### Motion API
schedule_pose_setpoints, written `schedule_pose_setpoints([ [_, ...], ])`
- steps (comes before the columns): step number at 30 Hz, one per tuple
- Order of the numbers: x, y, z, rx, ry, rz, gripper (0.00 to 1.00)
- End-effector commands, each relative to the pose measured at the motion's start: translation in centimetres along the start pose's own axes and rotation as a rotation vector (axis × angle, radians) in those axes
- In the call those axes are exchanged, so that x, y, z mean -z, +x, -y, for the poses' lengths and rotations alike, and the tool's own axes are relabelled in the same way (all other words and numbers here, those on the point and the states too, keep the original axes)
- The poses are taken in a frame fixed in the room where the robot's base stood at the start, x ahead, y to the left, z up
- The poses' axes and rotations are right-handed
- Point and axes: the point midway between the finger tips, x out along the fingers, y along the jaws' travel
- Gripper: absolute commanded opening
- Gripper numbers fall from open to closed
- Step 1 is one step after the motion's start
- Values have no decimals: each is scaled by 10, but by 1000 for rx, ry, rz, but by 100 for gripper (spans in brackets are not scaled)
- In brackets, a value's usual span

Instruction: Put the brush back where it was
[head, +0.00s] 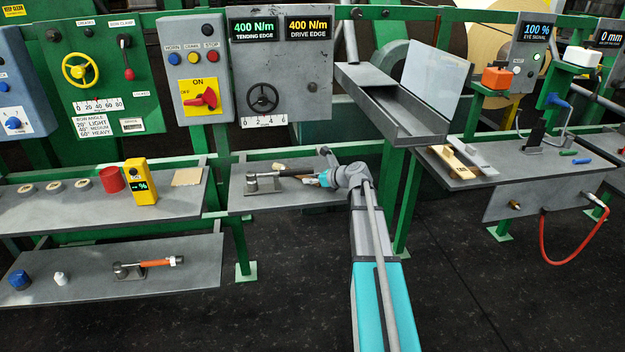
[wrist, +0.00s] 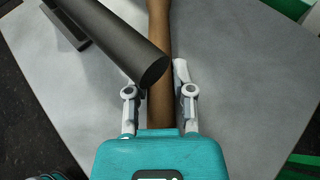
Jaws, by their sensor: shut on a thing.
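The brush shows in the wrist view as a brown wooden handle (wrist: 159,100) running away from me between my fingers. Its far end is out of that view, so I cannot see the bristles. My gripper (wrist: 160,92) is shut on this handle, low over the grey middle shelf (wrist: 235,70). In the head view my gripper (head: 323,179) is at the right part of that shelf, and the brush is small and mostly hidden there. A dark round bar (wrist: 120,42) crosses above the handle and hides part of it; I cannot tell whether they touch.
A dark stand (head: 264,185) with a bar stands on the middle shelf, left of my gripper. A yellow meter (head: 141,182) and red cup (head: 111,179) are on the left shelf. An orange-handled tool (head: 155,263) lies below. Wooden pieces (head: 455,161) lie on the right shelf.

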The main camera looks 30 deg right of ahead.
Motion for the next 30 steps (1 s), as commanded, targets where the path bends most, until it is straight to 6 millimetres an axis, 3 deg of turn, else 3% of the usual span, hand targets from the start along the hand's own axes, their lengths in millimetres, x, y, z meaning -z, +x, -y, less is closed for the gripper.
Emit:
schedule_pose_setpoints([
  [9, 4, 2, 0, 0, 0, 0, 0],
  [10, 3, 1, 0, 0, 0, 0, 37],
  [15, 2, 1, 0, 0, 0, 0, 66],
  [30, 0, -1, 1, 1, 1, 0, 66],
])
